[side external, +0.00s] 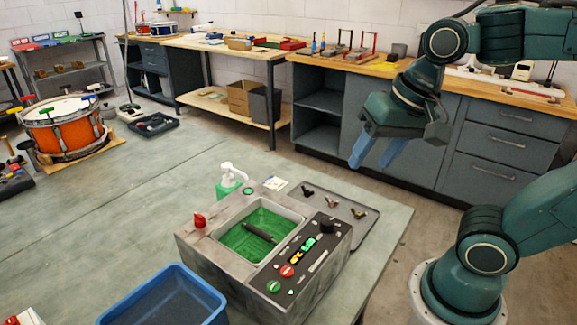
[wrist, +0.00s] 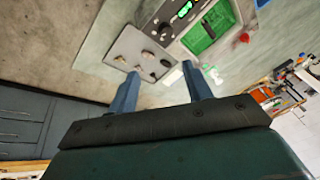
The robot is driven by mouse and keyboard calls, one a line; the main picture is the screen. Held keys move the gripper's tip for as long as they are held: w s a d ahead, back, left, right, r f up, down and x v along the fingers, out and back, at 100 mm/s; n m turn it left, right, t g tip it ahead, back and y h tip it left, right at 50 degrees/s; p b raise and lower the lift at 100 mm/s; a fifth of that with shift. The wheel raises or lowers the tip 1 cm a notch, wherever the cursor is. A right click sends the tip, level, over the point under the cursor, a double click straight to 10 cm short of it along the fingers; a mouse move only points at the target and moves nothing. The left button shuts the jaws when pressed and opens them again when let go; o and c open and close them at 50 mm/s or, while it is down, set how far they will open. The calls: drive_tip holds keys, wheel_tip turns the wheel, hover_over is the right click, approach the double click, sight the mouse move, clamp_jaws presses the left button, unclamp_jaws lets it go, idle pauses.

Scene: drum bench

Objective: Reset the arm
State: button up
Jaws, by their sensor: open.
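My gripper (side external: 377,149) hangs in the air at the right of the side external view, above and beyond the right edge of the green-topped bench. Its two blue fingers are apart, with nothing between them. In the wrist view my gripper (wrist: 157,82) also shows open and empty. The arm is mine, dark green, and bent with the fingers pointing down. The grey machine (side external: 191,244) with a green-lined basin (side external: 240,240) stands on the bench below and left of the gripper, well apart from it. A dark bar lies in the basin.
A blue bin (side external: 130,306) stands at the front. An orange drum (side external: 65,135) is far left. Grey cabinets (side external: 500,145) stand behind my gripper.

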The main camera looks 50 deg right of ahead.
drive_tip(key=n, duration=0.2)
drive_tip(key=s+n+t, duration=0.1)
drive_tip(key=n, duration=0.1)
drive_tip(key=s+n, duration=0.1)
drive_tip(key=n, duration=0.1)
drive_tip(key=shift+s+d+f+n+t, duration=0.2)
drive_tip(key=shift+d+n+t, duration=0.1)
drive_tip(key=shift+n, duration=0.1)
